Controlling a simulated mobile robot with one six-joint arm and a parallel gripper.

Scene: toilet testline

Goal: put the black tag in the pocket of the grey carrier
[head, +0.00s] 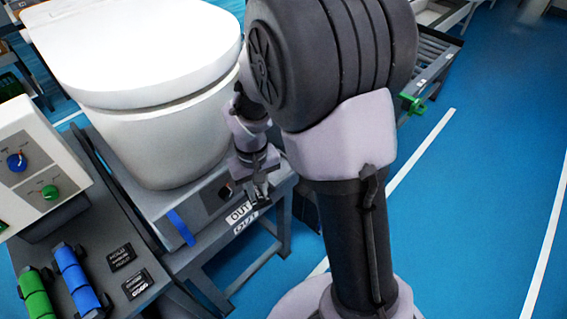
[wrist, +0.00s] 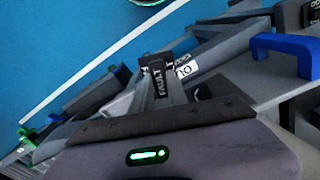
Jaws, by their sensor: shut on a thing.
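My gripper (head: 262,192) is low at the front right of the grey carrier (head: 160,205), under the white toilet. In the wrist view my gripper (wrist: 165,95) is shut on a black tag (wrist: 157,78) with white lettering, held between the fingertips. In the head view the held tag is too small to make out clearly. The carrier has a blue handle (head: 181,228), which also shows in the wrist view (wrist: 286,44). A dark patch (head: 226,191) on the carrier's front may be the pocket; I cannot tell whether the tag touches it.
White OUT labels (head: 239,217) mark the stand's edge below the gripper. Two black tags (head: 137,284) lie on the dark bench at lower left, beside blue (head: 76,279) and green (head: 36,299) cylinders. A control box (head: 38,165) stands at left. The toilet (head: 150,125) rises close beside my arm.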

